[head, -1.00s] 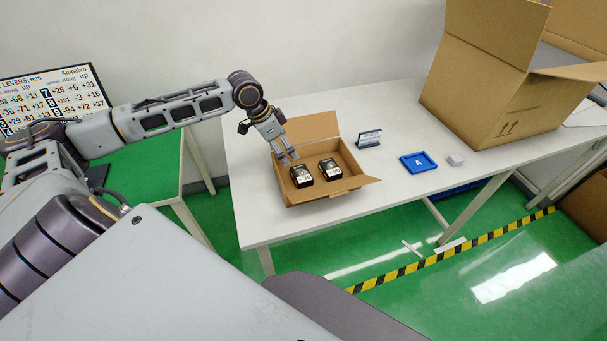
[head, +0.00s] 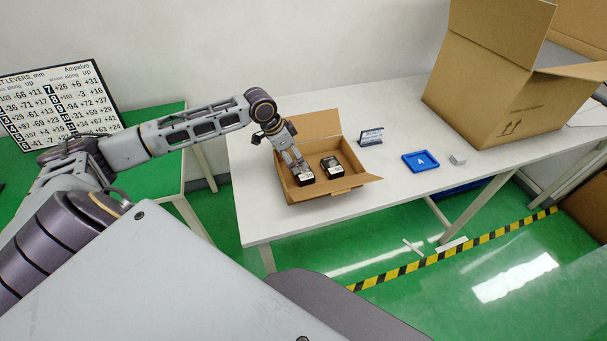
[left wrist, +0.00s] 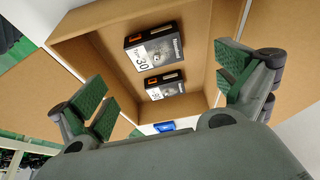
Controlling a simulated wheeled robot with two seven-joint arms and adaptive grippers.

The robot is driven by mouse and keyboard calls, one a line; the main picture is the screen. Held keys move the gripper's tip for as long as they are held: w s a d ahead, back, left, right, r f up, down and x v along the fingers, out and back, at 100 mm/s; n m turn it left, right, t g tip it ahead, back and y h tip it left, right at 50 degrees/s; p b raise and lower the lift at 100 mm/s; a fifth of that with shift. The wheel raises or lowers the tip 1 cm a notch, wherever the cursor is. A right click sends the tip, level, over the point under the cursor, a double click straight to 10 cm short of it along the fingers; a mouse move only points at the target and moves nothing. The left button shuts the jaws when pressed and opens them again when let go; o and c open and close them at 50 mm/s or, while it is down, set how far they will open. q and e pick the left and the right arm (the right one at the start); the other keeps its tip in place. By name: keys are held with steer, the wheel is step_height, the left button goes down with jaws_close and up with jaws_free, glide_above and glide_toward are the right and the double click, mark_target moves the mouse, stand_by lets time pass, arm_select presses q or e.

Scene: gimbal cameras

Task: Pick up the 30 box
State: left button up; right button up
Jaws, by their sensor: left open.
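Two black boxes with white labels lie in an open cardboard carton (head: 322,193) on the white table. The 30 box (left wrist: 153,52), marked "Type 30", is the upper one in the left wrist view and the left one in the head view (head: 305,179). The other box (left wrist: 164,84) lies beside it, on the right in the head view (head: 331,167); its number is too small to read surely. My left gripper (head: 301,167) is open above the 30 box and partly covers it. In the left wrist view its spread fingers (left wrist: 168,92) hold nothing.
The carton's raised walls and flaps surround the boxes. Right of it stand a small sign (head: 371,137), a blue tray marked A (head: 421,162) and a grey block (head: 457,160). A large open carton (head: 497,95) stands at the back right. The table's front left is clear.

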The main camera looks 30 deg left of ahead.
mark_target(302, 171)
arm_select(q)
steer(key=shift+x, duration=1.2)
steer(key=shift+f, duration=0.15)
arm_select(e)
steer(key=shift+d, duration=0.4)
steer(key=shift+d, duration=0.15)
arm_select(q)
steer(key=shift+d, duration=0.1)
steer(key=shift+f, duration=0.25)
steer(key=x, duration=0.4)
steer(key=shift+s+d, duration=0.15)
steer(key=shift+s, duration=0.05)
steer(key=shift+w+f, duration=0.1)
steer(key=shift+f, duration=0.25)
arm_select(e)
steer(key=shift+s+a+r, duration=0.15)
steer(key=shift+a, duration=0.2)
